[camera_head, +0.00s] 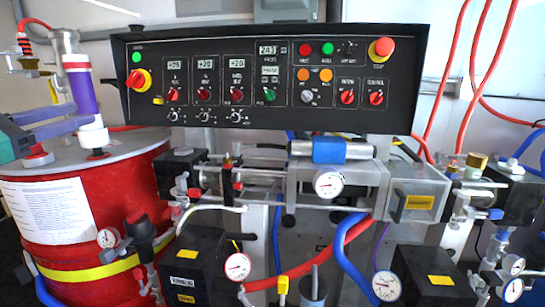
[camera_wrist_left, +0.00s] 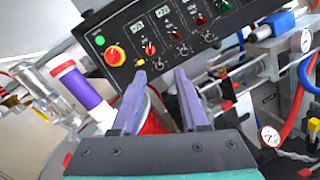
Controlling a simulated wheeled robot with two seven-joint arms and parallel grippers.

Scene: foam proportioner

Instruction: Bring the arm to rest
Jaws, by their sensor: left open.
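My left gripper (camera_head: 82,114) comes in at the left edge of the head view, its two grey-purple fingers pointing right, in front of a purple and white cylinder (camera_head: 83,92). In the left wrist view the fingers (camera_wrist_left: 161,74) stand apart with nothing held between them. The black control panel (camera_head: 270,80) lies beyond the fingertips, with a red and yellow knob (camera_head: 137,79) at its left end. My right gripper is not in view.
A red drum (camera_head: 125,193) with a grey lid stands below my left gripper. Valves, hoses and a pressure gauge (camera_head: 328,184) crowd the machine under the panel. Red hoses (camera_head: 450,75) hang at the right. Some open space shows in front of the panel.

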